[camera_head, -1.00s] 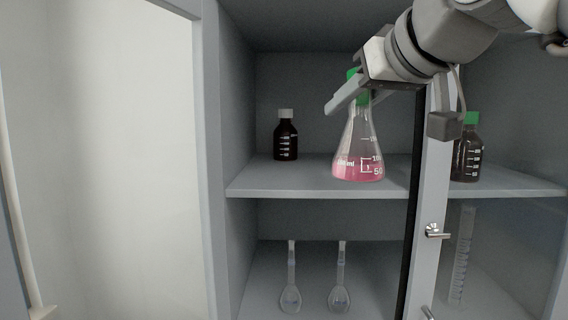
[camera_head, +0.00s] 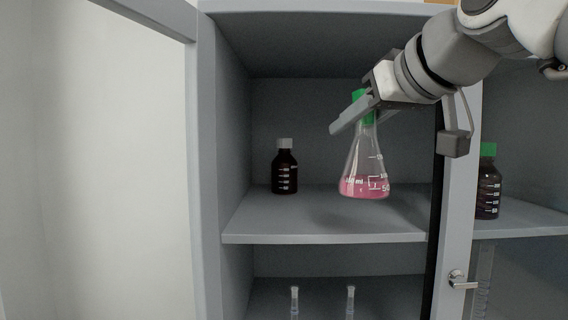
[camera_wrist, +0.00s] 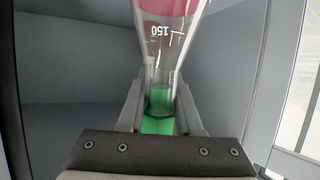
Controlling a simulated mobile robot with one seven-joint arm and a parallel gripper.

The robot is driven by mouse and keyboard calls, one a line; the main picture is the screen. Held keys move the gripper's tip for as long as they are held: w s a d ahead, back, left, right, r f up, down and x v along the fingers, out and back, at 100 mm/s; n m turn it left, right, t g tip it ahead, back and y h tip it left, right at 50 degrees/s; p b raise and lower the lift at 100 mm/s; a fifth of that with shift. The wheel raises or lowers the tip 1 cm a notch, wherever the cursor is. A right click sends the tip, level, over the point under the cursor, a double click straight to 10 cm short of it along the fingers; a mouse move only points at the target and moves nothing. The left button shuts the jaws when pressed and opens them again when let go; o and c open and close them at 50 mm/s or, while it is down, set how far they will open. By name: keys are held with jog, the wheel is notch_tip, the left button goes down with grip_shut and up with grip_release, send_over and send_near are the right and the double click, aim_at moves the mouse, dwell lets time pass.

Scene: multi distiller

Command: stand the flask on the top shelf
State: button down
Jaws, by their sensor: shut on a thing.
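The flask (camera_head: 367,170) is a clear conical one with pink liquid and a green cap. My gripper (camera_head: 352,112) is shut on its capped neck and holds it upright. In the head view the flask hangs in front of or over the top shelf (camera_head: 320,226), with its base seen above the shelf's front edge. A shadow lies on the shelf below, and the base looks clear of the board. In the wrist view the flask (camera_wrist: 165,45) stands between the two fingers (camera_wrist: 158,105), its green cap between them.
A dark brown bottle with a white cap (camera_head: 285,168) stands on the shelf to the left. Another dark bottle with a green cap (camera_head: 488,185) stands right of the cabinet's upright door frame (camera_head: 460,220). The shelf's middle is free.

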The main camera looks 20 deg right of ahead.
jog(key=w+d+p, duration=0.4)
jog(key=w, duration=0.9)
notch_tip(320, 180, down, 7)
jog(key=shift+w, duration=0.3)
jog(key=shift+f, duration=0.15)
jog(key=c, duration=0.6)
grip_release()
jog(key=shift+a+r, duration=0.1)
jog(key=shift+r, duration=0.1)
jog(key=b+v, duration=0.2)
jog(key=v, duration=1)
